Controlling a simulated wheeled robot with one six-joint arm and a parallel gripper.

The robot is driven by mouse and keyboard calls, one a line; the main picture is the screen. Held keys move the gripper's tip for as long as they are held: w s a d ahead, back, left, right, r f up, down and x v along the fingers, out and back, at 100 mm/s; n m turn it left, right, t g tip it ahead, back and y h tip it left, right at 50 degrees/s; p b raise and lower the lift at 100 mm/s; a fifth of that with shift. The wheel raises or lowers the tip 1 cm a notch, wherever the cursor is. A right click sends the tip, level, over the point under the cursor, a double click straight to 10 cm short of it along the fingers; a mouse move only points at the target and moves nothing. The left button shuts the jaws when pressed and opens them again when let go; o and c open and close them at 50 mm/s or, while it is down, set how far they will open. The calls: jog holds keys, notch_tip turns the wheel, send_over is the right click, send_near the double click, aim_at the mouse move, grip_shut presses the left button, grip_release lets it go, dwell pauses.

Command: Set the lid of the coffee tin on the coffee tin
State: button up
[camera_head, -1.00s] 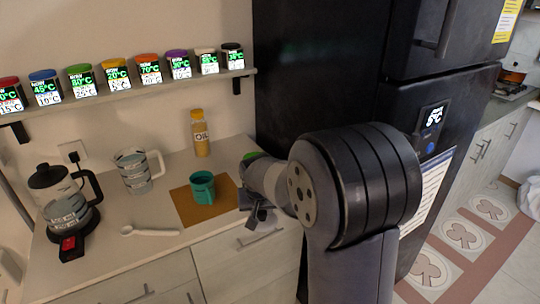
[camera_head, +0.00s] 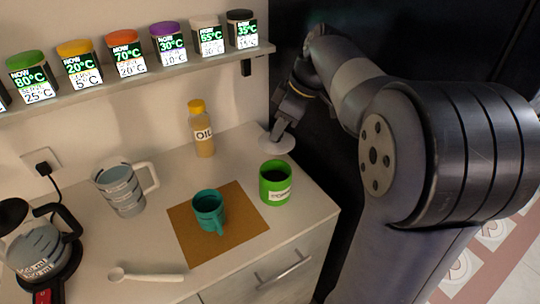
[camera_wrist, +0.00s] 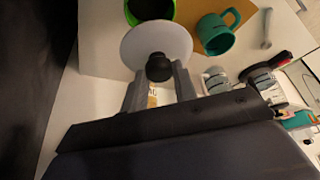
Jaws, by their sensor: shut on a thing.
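The coffee tin (camera_head: 276,190) is green with a white label and stands upright on the counter, its top open and dark inside. My gripper (camera_head: 277,134) is behind it, near the fridge side, pointing down. It is shut on the black knob (camera_wrist: 158,67) of the white round lid (camera_wrist: 140,42), which also shows in the head view (camera_head: 285,146). The lid is apart from the tin in the head view; I cannot tell its height above the counter. In the wrist view the lid covers part of the tin (camera_wrist: 168,12).
A teal mug (camera_head: 208,207) stands on a brown mat (camera_head: 245,226) left of the tin. An oil bottle (camera_head: 203,135) stands left of my gripper. A measuring jug (camera_head: 120,190), kettle (camera_head: 38,255) and spoon (camera_head: 150,276) are farther left. The spice shelf (camera_head: 150,72) hangs above.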

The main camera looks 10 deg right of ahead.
jog(key=shift+w, duration=0.1)
notch_tip(320, 180, down, 9)
jog(key=shift+f, duration=0.2)
jog(key=shift+f, duration=0.1)
jog(key=o, duration=1.1)
jog(key=shift+c, duration=0.2)
jog(key=v, duration=1.2)
jog(key=shift+w, duration=0.1)
